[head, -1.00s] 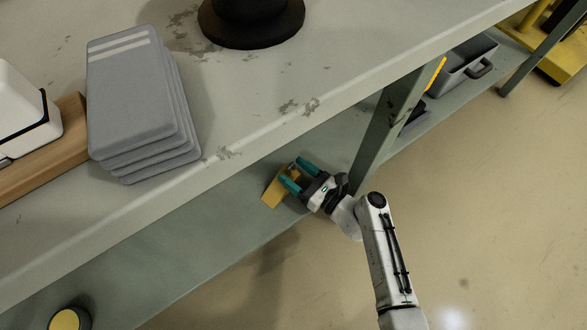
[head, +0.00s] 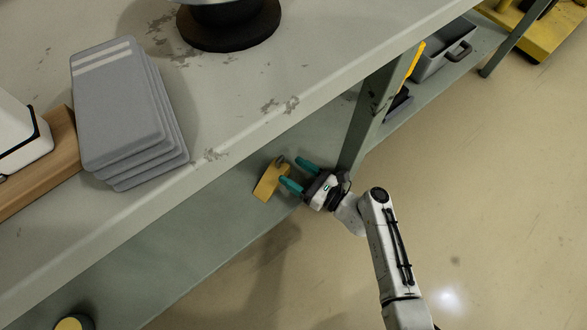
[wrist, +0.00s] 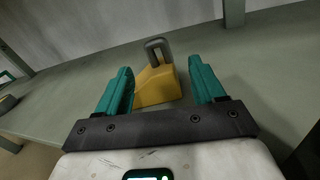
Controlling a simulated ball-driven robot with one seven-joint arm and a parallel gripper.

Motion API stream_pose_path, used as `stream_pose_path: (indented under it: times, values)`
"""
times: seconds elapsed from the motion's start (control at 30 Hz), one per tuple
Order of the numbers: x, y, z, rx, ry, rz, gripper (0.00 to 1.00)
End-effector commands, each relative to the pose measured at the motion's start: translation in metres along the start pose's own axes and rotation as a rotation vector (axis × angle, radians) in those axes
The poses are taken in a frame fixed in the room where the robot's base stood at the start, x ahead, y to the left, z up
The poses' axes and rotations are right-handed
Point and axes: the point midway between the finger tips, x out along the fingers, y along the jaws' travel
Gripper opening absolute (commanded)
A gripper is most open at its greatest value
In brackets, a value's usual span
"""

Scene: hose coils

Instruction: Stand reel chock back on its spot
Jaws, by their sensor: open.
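The reel chock (head: 268,184) is a yellow wedge with a grey loop handle (wrist: 157,48). It rests on the lower shelf, under the front edge of the bench top. My gripper (head: 294,174) is open, its two teal fingers pointing at the chock from the right in the head view. In the wrist view the chock (wrist: 160,90) shows in the gap between the fingers, its handle up and beyond the fingertips. The fingers do not appear to grip it.
The bench top (head: 225,110) overhangs the shelf, and a bench leg (head: 375,115) stands close to my gripper. Grey stacked pads (head: 120,105) and a dark round base (head: 228,30) sit on top. A grey bin (head: 440,55) is at the right.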

Motion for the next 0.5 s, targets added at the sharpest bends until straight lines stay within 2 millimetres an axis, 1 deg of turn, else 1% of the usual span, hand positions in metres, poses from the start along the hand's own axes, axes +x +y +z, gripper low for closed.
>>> stream_pose_path:
  times: [0.5]
  values:
    - [-0.019, 0.000, 0.000, 0.000, 0.001, -0.002, 0.69]
